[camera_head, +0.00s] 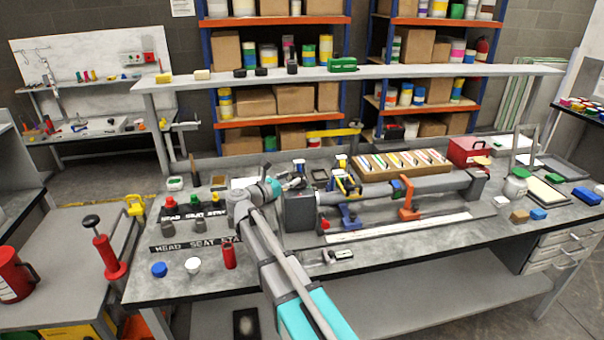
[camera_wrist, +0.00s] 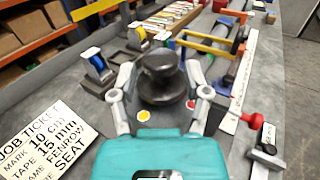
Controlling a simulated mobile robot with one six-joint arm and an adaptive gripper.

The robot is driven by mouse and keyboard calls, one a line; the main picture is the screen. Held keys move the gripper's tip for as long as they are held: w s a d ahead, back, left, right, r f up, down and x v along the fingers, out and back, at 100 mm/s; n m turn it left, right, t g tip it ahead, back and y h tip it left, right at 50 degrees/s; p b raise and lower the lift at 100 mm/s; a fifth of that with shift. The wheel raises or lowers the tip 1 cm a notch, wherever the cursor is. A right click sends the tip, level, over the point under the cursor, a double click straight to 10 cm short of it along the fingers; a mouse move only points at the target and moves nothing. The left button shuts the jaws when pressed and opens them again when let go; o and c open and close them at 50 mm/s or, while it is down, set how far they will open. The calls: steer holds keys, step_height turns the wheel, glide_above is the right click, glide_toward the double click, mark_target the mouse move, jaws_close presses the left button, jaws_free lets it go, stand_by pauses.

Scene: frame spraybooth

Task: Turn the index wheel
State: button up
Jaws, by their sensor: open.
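In the wrist view a dark round knob (camera_wrist: 160,76), which looks like the index wheel's handle, stands between the fingers of my gripper (camera_wrist: 160,68). The fingers are apart, one on each side of the knob; I cannot tell whether they touch it. Yellow and red round marks show close by the knob, and my teal gripper body hides what is nearer. In the head view my gripper (camera_head: 277,186) is over the bench beside a dark grey block (camera_head: 299,213) at the left end of a grey tube (camera_head: 375,192). The wheel is not clear there.
A job ticket (camera_wrist: 42,140) lies left in the wrist view. A blue tape dispenser (camera_wrist: 97,67) stands behind it.

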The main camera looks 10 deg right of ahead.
mark_target(301, 174)
steer(key=shift+x, duration=2.5)
steer(key=shift+c, duration=0.2)
steer(key=c, duration=0.8)
steer(key=shift+n+t+y, duration=0.4)
steer(key=shift+n+t, duration=0.1)
steer(key=shift+t, duration=0.1)
